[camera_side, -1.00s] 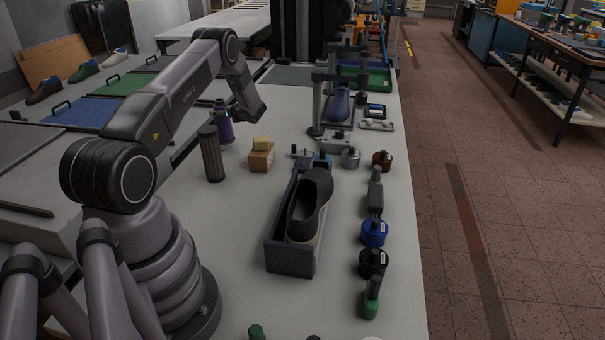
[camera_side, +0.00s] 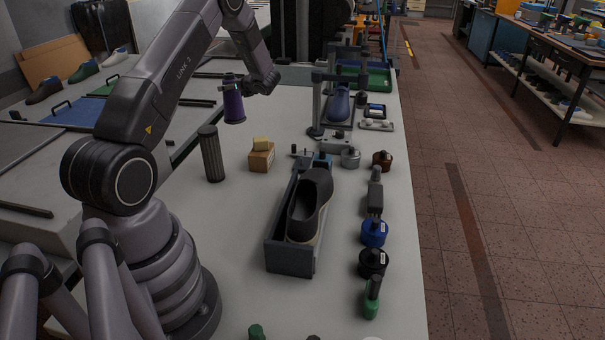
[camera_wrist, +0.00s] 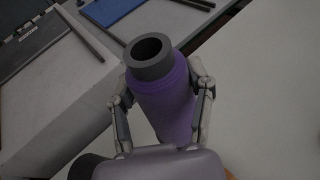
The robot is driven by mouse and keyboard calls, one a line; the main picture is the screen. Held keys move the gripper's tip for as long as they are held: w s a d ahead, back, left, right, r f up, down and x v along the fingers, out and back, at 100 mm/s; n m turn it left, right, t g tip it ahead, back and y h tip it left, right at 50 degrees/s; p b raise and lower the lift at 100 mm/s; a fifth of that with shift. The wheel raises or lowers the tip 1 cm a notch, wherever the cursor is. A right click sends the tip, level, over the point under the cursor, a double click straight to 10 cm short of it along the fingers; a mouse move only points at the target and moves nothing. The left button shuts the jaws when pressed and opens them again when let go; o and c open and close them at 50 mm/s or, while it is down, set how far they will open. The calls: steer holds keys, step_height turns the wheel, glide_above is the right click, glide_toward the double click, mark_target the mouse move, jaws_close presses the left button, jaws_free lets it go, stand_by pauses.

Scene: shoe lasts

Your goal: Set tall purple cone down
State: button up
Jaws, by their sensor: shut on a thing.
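The tall purple cone (camera_side: 234,105) is a purple body with a dark grey collar. In the side view it hangs upright in the air above the pale bench, clear of the surface. My gripper (camera_side: 232,86) is shut on it near its upper part. In the wrist view the purple cone (camera_wrist: 166,100) sits between the two fingers of my gripper (camera_wrist: 162,92), one on each side. Its grey ring-shaped end with a dark hole faces the camera. The far end of the cone is hidden behind my gripper's body in that view.
A dark ribbed cylinder (camera_side: 211,154) stands on the bench (camera_side: 235,220) below the cone. A small wooden box (camera_side: 261,160) stands right of it. A grey tray (camera_side: 291,262) holds a dark shoe (camera_side: 310,205). Several bottles and jars line the right edge. Bench left of the tray is clear.

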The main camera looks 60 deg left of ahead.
steer(key=s+d+r+m+t, duration=0.15)
steer(key=s+d, duration=0.25)
steer(key=d, duration=0.8)
steer(key=s+d+f+m+t, duration=0.1)
steer(key=s+d+t, duration=0.15)
steer(key=d, duration=0.95)
step_height(320, 180, down, 14)
steer(key=shift+s+a+g+y, duration=0.3)
steer(key=shift+s+g, duration=0.05)
steer(key=shift+g, duration=0.05)
steer(key=o, duration=1.2)
steer(key=shift+o, duration=0.2)
